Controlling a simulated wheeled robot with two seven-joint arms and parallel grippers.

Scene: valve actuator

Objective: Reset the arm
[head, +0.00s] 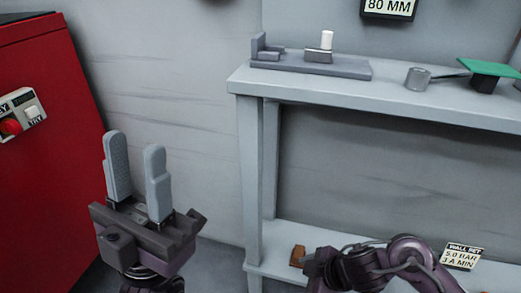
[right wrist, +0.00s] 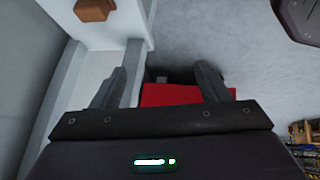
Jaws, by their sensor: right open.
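My left gripper (head: 133,145) stands upright at the left of the head view. Its two grey fingers are spread, with nothing between them. My right arm comes in low at the right of the head view, in front of the bench's lower shelf. In the right wrist view my right gripper (right wrist: 160,72) has its fingers apart and nothing held between them. The task names no separate object.
A grey bench (head: 244,84) carries a vise-like fixture (head: 340,67) with a white cylinder (head: 327,40), a grey cylinder (head: 417,79) and a green plate (head: 488,68). A brown block (head: 297,255) lies on the lower shelf. A red cabinet (head: 50,170) stands left.

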